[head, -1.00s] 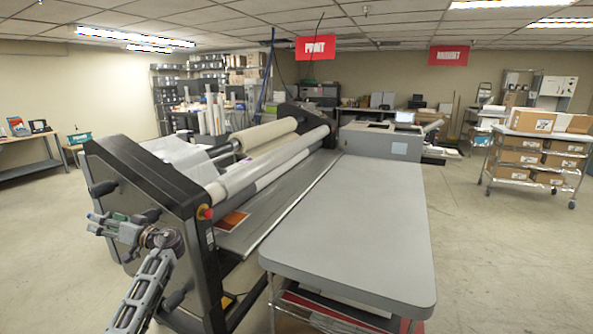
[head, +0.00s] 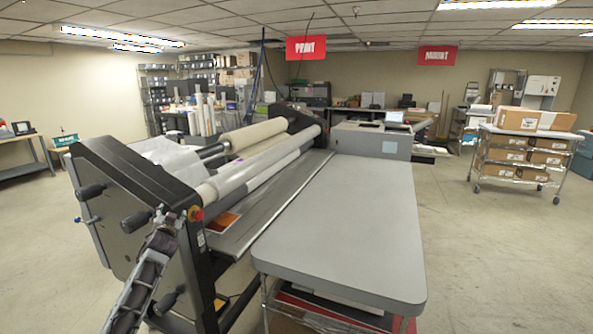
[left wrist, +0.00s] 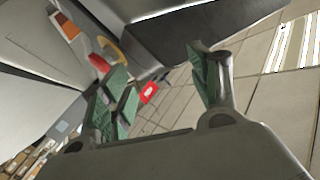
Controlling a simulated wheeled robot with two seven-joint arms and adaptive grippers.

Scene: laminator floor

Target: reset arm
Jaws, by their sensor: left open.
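My left gripper (left wrist: 165,92) shows in the left wrist view, with its two green-padded fingers spread apart and nothing between them. The laminator (head: 131,213) is a large black-sided machine with pale rollers. Its red stop button (head: 195,213) is close to the end of my arm and also shows in the left wrist view (left wrist: 100,63). My right gripper is in neither view.
A grey table (head: 345,230) stands right of the laminator. An orange print (head: 223,222) lies on the laminator's bed. A cart with cardboard boxes (head: 505,155) stands at the right. Open floor (head: 475,255) lies between the table and the cart, and also left of the laminator.

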